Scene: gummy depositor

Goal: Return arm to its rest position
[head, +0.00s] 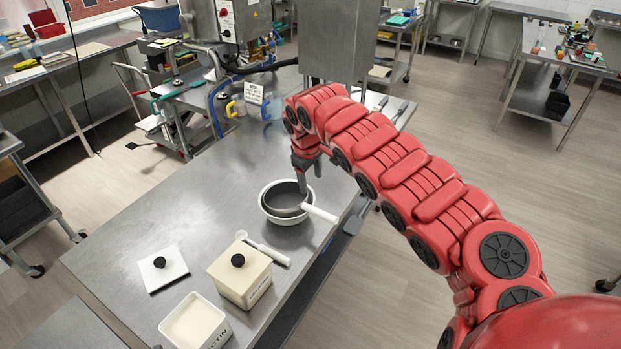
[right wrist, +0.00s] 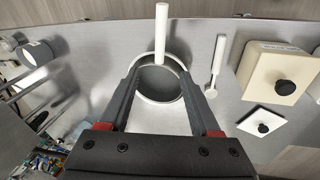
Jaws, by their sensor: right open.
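My right arm (head: 400,180) reaches in from the right over the steel table. My right gripper (head: 302,182) points down at the far rim of a white bowl (head: 268,212), with a grey pan (head: 288,198) sitting in it. In the right wrist view the jaws (right wrist: 160,82) are apart, and the pan (right wrist: 158,88) shows between and beyond them. Nothing is held between the fingers. Whether the fingertips touch the pan or bowl I cannot tell. The pan's white handle (head: 320,213) points right, clear of the jaws. My left gripper is not in view.
On the steel table (head: 130,225) lie a white scoop (head: 265,249), a lidded cream box (head: 240,278), an open cream box (head: 193,328) and a loose lid (head: 160,272). A steel machine (head: 338,40) stands behind the gripper. Floor right of my arm is clear.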

